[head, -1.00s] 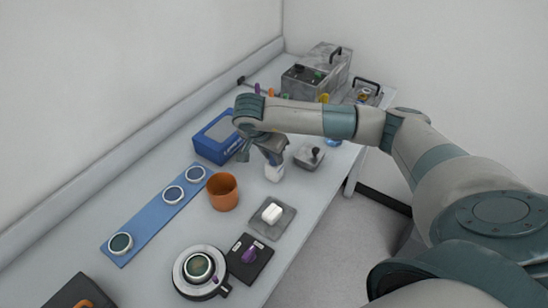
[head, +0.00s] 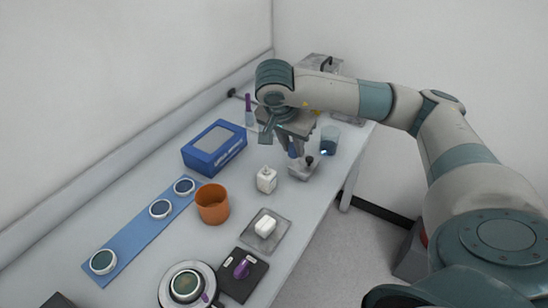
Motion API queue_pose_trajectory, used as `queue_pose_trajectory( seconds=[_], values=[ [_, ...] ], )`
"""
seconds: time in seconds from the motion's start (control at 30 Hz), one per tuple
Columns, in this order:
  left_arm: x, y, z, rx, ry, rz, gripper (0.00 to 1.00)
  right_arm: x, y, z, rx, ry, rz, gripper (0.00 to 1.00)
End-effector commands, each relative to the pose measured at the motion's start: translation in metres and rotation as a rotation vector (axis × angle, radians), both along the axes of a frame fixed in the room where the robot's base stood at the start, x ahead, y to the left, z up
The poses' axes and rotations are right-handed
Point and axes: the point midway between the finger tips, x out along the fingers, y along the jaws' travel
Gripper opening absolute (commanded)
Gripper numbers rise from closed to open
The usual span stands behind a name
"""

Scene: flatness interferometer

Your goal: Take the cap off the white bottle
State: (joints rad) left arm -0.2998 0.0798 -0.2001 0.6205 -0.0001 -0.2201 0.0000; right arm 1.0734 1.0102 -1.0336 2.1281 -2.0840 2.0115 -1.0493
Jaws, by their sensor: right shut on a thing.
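The white bottle (head: 266,181) stands upright on the bench, right of the orange cup. Its top shows a short pale neck with no cap seen on it. My right gripper (head: 291,150) is above and to the right of the bottle, apart from it. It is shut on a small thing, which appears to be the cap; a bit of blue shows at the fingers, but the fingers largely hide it. My left gripper is not in view.
An orange cup (head: 212,204), a blue box (head: 214,147) and a grey tray with a white block (head: 265,226) surround the bottle. A grey block with a black knob (head: 303,169) is close beneath my right gripper. A blue glass (head: 330,140) stands right of it.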

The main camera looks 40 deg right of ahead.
Motion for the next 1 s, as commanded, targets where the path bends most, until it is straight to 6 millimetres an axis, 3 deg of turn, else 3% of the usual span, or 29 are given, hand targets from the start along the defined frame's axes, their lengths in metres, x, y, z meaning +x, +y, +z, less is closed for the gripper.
queue_pose_trajectory(
  seconds=[0.33,1.0],
  values=[
    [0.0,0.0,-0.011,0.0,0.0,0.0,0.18,-0.028,-0.026,0.023,0.0,-0.002,-0.001,0.02],
    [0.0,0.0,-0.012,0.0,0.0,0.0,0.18,-0.031,-0.028,0.025,0.001,0.0,0.002,0.02]
  ],
)
